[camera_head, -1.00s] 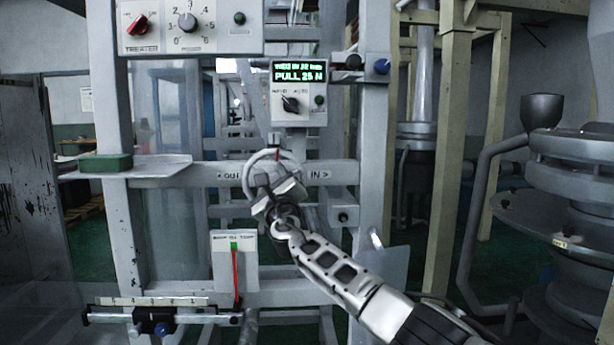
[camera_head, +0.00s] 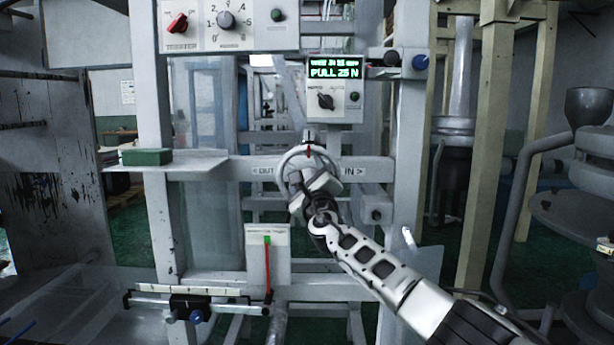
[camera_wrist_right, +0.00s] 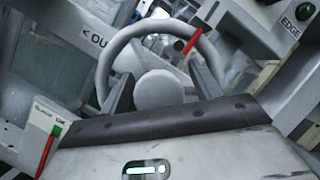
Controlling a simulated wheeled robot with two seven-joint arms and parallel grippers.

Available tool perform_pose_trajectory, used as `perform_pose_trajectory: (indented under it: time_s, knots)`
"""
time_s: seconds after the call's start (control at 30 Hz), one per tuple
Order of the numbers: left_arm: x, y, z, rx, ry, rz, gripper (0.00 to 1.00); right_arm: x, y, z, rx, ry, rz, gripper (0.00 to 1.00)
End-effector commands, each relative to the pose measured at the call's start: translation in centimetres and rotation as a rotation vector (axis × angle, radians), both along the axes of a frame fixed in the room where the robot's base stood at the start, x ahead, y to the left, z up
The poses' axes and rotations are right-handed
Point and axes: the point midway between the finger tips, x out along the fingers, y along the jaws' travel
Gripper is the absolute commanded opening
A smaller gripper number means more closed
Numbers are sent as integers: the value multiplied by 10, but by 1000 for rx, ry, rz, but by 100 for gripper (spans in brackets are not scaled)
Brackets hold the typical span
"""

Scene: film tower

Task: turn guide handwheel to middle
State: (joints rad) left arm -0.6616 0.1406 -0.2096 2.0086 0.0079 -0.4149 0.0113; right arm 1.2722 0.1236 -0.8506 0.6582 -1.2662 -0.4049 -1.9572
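The guide handwheel (camera_head: 287,157) is a pale grey ring on the crossbar, between the labels OUT and IN, with a red mark (camera_head: 308,151) at its top. In the right wrist view the handwheel (camera_wrist_right: 113,50) fills the upper middle, its red mark (camera_wrist_right: 193,42) right of the top. My right gripper (camera_head: 310,187) is at the wheel and hides its lower part in the head view. In the wrist view its fingers (camera_wrist_right: 160,88) stand apart, one on each side of the round hub (camera_wrist_right: 159,91), with small gaps visible. My left gripper is not in view.
Above right is a box (camera_head: 335,102) with a knob and a green display reading PULL 25 N. A shelf (camera_head: 200,163) with a green block (camera_head: 147,157) juts out at left. A plate with a red pointer (camera_head: 268,265) and a scale rail (camera_head: 180,290) lie below.

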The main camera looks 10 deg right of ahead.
Motion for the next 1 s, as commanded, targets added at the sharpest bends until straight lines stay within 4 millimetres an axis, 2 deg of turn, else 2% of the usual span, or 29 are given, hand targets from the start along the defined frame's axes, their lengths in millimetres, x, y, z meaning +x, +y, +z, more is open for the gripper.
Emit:
perform_pose_trajectory:
  time_s: [0.27,0.47,0.77,1.0]
  knots:
    - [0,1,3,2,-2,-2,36,-3,1,0,1,-1,3,63]
    - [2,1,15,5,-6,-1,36,-18,1,-5,4,1,5,63]
    - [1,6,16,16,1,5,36,-61,0,-21,0,0,3,63]
    - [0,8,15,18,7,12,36,-105,-1,-37,-1,3,3,63]
